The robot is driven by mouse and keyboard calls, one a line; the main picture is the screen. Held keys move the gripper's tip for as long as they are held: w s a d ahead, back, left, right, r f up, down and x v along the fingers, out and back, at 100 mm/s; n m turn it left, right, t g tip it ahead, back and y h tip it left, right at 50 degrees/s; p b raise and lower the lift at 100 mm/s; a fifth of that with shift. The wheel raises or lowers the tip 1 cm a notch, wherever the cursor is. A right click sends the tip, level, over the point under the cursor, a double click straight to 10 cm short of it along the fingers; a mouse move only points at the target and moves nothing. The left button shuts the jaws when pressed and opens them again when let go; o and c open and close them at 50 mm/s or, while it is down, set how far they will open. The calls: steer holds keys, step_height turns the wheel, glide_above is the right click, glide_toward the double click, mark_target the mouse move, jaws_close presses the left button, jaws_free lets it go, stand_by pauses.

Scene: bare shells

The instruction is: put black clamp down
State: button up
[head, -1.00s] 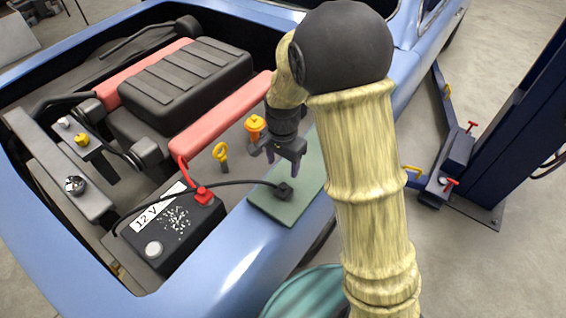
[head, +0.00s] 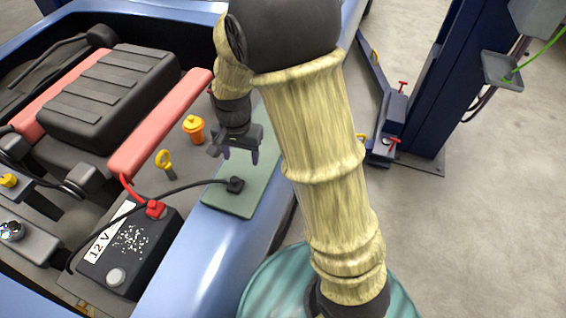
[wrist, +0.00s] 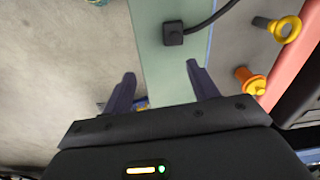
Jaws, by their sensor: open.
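The black clamp (head: 235,185) lies on the green mat (head: 228,203) on the car's fender, with its black cable running left toward the battery. It also shows in the wrist view (wrist: 173,34), resting on the mat beyond my fingertips. My gripper (head: 241,155) is open and empty above the mat, a little behind the clamp in the head view. In the wrist view its two fingers (wrist: 160,72) are spread wide, and the clamp is apart from them. The red clamp (head: 155,209) sits on the 12 V battery (head: 130,245).
An orange cap (head: 194,129) and a yellow dipstick ring (head: 164,160) stand in the engine bay beside the mat. A blue lift post (head: 425,90) stands to the right. Open floor (head: 490,230) lies at the right.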

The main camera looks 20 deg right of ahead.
steer(key=s+d+r+n+t, duration=0.2)
steer(key=s+d+r+n, duration=0.2)
steer(key=s+d, duration=0.6)
steer(key=shift+s+d+n, duration=0.15)
steer(key=shift+s+n, duration=0.3)
steer(key=shift+n, duration=0.65)
steer(key=shift+r, duration=0.1)
